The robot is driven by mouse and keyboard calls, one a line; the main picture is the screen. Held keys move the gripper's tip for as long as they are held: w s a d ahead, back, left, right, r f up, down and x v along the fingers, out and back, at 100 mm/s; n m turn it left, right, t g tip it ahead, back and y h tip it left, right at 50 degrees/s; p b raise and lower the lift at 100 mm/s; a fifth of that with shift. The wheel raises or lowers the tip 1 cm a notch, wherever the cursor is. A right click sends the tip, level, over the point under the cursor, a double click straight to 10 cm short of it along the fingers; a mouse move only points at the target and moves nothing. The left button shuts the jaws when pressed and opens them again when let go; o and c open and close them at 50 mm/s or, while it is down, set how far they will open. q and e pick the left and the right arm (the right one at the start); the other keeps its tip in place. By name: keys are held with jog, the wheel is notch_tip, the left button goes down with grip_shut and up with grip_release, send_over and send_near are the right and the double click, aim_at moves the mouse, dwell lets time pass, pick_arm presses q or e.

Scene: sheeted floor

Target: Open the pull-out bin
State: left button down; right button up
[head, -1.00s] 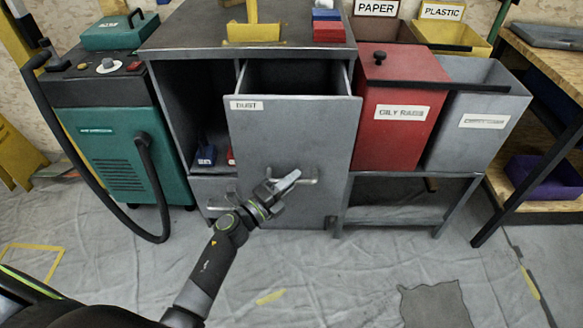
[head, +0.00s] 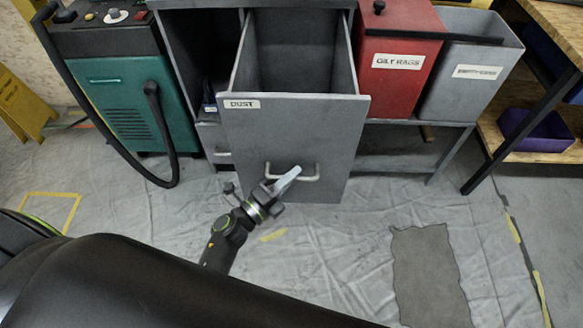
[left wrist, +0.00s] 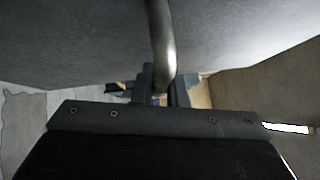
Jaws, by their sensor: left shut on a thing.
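The grey pull-out bin (head: 290,135), labelled DUST, stands well out of its cabinet (head: 195,45) in the head view, and its open inside shows behind the front panel. A pale bar handle (head: 309,176) runs across the lower part of the panel. My left gripper (head: 286,182) is shut on the handle near its left half. In the left wrist view the handle (left wrist: 161,45) runs down between the fingers of the gripper (left wrist: 162,92), close to the bin's grey face. My right gripper is not in view.
A teal machine (head: 130,110) with a black hose stands left of the cabinet. A red oily-rags bin (head: 395,55) and a grey bin (head: 470,75) sit on a stand at the right. A workbench leg (head: 515,130) stands further right. The sheeted floor in front is mostly clear.

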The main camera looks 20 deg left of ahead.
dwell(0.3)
pick_arm(q)
jog(key=c, duration=1.5)
grip_release()
jog(key=shift+o, duration=0.2)
